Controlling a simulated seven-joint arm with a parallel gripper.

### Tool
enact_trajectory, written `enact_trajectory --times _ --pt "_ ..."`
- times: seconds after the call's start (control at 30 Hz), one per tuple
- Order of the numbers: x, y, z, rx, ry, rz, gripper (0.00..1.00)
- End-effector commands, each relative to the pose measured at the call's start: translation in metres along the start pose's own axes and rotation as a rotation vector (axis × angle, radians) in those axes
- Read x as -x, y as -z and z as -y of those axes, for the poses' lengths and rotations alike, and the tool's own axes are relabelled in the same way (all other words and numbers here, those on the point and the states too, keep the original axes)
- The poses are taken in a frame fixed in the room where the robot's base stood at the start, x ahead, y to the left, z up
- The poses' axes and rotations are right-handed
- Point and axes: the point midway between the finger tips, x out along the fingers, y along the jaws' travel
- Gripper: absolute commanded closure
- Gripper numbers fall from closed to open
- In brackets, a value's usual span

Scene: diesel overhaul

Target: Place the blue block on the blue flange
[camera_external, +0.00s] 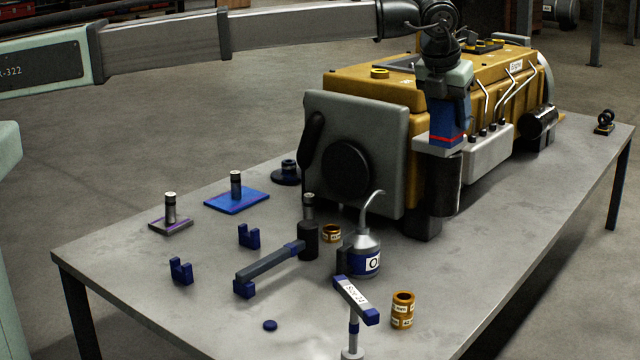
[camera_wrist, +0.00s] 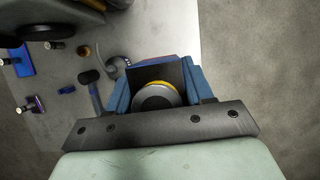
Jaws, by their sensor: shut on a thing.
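My gripper (camera_external: 446,130) is shut on the blue block (camera_external: 446,132), which has a red stripe and is held in the air near the engine's front right corner. In the wrist view the block (camera_wrist: 156,73) shows a black face with red and blue edges, and a grey disc with a yellow rim lies between the blue fingers. A bright blue flat plate with an upright post (camera_external: 237,206) lies on the table's left half.
The yellow engine (camera_external: 350,88) with its grey front plate (camera_external: 386,130) stands between my gripper and the blue plate. A hammer (camera_external: 272,262), an oil can (camera_external: 366,255), a purple plate with a post (camera_external: 170,225) and blue brackets (camera_external: 181,272) lie in front.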

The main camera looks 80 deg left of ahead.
Motion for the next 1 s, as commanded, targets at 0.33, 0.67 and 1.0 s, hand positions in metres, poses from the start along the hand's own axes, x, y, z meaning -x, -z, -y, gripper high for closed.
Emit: enact_trajectory --times 0.33,0.67,1.0 --pt "0.069 -0.030 0.001 0.000 0.001 0.002 0.99" --pt "0.066 -0.068 -0.033 0.071 -0.031 -0.001 0.99" --pt "0.034 -0.145 -0.121 0.243 -0.101 -0.003 0.99"
